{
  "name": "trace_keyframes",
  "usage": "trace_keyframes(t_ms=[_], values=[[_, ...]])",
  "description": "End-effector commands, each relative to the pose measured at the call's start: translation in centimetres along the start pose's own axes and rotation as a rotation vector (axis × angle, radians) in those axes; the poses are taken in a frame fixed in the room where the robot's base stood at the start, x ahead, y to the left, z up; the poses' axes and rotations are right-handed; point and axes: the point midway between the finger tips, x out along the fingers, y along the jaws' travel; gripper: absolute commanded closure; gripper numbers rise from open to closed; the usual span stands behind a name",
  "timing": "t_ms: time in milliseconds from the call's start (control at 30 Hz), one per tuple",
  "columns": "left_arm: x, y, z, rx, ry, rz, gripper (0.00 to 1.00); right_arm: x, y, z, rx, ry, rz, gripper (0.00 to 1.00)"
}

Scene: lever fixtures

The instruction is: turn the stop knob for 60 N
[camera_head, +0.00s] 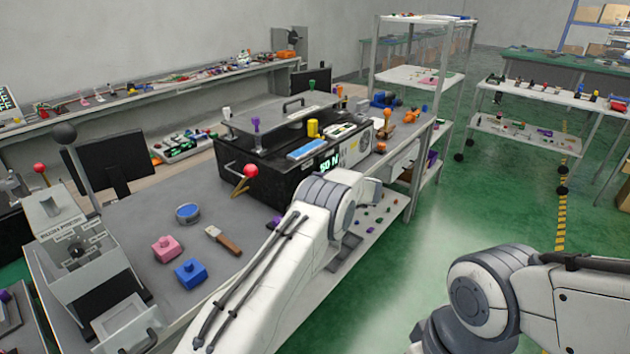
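A black machine (285,185) stands on the grey bench, with a green lit display (329,162) on its front that seems to read 50 N, though the first digit is hard to tell. A lever with a red ball (250,170) sticks out at its left front. A yellow cylindrical knob (312,128) and a purple knob (256,125) stand on its top. I cannot tell which part is the stop knob. My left arm crosses in front of the machine's lower right; its gripper does not show. My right arm is at the lower right; its gripper does not show either.
A grey lever fixture (75,235) with a black ball handle stands at left. A pink block (167,249), a blue block (191,273), a round blue-topped tin (188,212) and a brown-handled tool (223,240) lie on the bench. A shelf rack (420,77) stands behind. Green floor at right is open.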

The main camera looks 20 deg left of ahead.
Motion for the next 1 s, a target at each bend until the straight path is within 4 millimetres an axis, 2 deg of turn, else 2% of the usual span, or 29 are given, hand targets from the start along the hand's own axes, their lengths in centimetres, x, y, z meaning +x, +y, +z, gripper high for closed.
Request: trace_keyframes(t_ms=[33, 67, 100, 133, 400, 533, 1000], values=[[-0.1, 0.1, 0.0, 0.000, -0.001, 0.003, 1.00, 0.0, 0.0, 0.0, 0.000, 0.000, 0.000, 0.18], [-0.1, 0.1, 0.0, 0.000, -0.001, 0.003, 0.52, 0.0, 0.0, 0.0, 0.000, 0.000, 0.000, 0.18], [-0.1, 0.1, 0.0, 0.000, -0.001, 0.003, 0.37, 0.0, 0.0, 0.0, 0.000, 0.000, 0.000, 0.18], [-0.1, 0.1, 0.0, 0.000, -0.001, 0.003, 0.33, 0.0, 0.0, 0.0, 0.000, 0.000, 0.000, 0.18], [0.0, 0.0, 0.0, -0.001, 0.000, 0.001, 0.33, 0.0, 0.0, 0.0, 0.000, 0.000, 0.000, 0.18], [-0.8, 0.1, 0.1, 0.001, -0.001, 0.002, 0.33, 0.2, 0.0, 0.0, 0.000, 0.000, 0.000, 0.18], [-9.1, 0.1, 0.1, -0.001, -0.001, 0.004, 0.33, 1.8, 0.1, 0.1, 0.000, 0.000, 0.000, 0.18]])
